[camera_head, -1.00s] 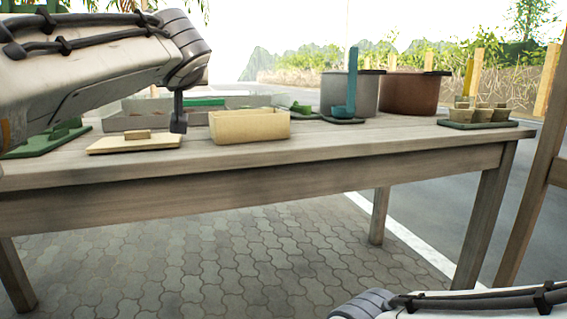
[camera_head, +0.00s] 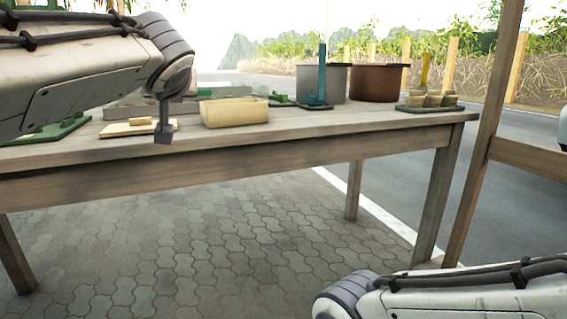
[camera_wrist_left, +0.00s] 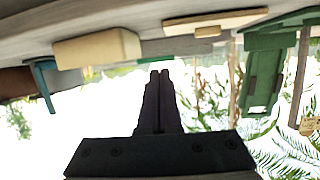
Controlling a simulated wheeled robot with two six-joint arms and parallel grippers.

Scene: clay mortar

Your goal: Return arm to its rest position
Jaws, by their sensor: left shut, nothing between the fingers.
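My left arm comes in from the left across the upper left of the head view. My left gripper (camera_head: 164,135) hangs down at its end, in front of the table's near edge and the tan board. In the left wrist view its two dark fingers (camera_wrist_left: 160,76) are together with nothing between them. My right arm shows at the lower right of the head view, below table height. Its gripper is out of view.
A wooden table (camera_head: 300,128) holds a tan box (camera_head: 234,112), a tan board (camera_head: 122,129), a green tray (camera_head: 60,131), a grey pot (camera_head: 308,82), a brown pot (camera_head: 376,83) and small cups (camera_head: 433,99). A wooden post (camera_head: 490,120) stands at right. Paving below is clear.

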